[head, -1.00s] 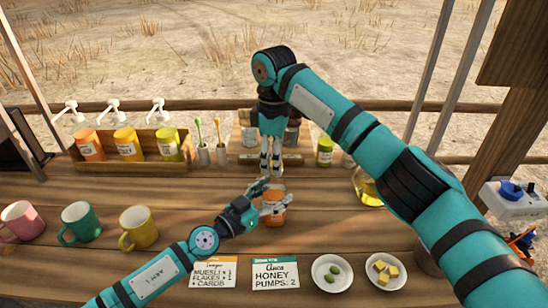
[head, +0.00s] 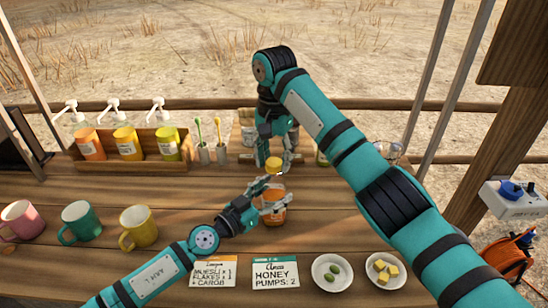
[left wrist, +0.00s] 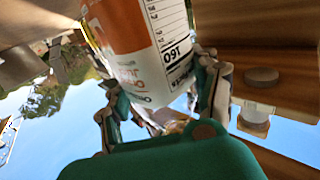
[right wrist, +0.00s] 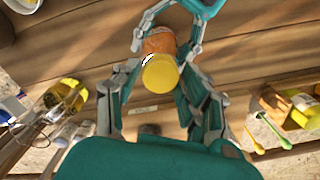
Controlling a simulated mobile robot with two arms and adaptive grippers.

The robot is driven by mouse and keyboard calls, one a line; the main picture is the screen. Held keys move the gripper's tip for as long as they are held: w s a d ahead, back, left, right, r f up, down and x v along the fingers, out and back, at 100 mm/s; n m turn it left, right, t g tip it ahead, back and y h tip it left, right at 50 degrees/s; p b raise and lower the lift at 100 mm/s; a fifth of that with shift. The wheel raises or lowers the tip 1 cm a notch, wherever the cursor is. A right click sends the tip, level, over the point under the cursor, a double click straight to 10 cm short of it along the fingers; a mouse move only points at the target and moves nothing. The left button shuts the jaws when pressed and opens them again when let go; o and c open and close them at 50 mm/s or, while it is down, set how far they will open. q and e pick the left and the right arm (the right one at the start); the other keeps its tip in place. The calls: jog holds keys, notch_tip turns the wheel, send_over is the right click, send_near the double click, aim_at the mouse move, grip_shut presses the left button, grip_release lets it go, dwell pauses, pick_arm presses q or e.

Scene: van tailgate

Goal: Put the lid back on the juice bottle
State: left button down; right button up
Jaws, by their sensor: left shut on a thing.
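The orange juice bottle (head: 273,214) stands on the wooden counter, its white-labelled side showing in the left wrist view (left wrist: 137,25). My left gripper (head: 268,194) is shut on its body from the left. I cannot tell whether the lid touches the bottle's neck, which is partly hidden by left fingers.
Three mugs, including a yellow mug (head: 139,228), stand at left. A wooden box (head: 150,165) of bottles is behind. Two order cards (head: 275,272), an olive dish (head: 332,272) and a cube dish (head: 384,271) lie in front. Bare counter lies between mugs and bottle.

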jog(key=shift+o, duration=0.7)
jog(key=shift+r, duration=0.1)
jog(key=shift+r, duration=2.2)
jog(key=shift+c, duration=0.3)
jog(key=n, duration=0.3)
jog(key=shift+r+n, duration=0.35)
jog(key=shift+n, duration=0.05)
jog(key=n, duration=0.2)
jog(key=r+n, duration=0.1)
jog(key=n, duration=0.1)
jog(key=shift+n, duration=0.4)
jog(key=n, duration=0.4)
jog(key=shift+r+n, duration=0.3)
jog(key=shift+r, duration=0.05)
jog(key=n, duration=0.3)
jog(key=r+n, duration=0.1)
jog(key=n, duration=0.2)
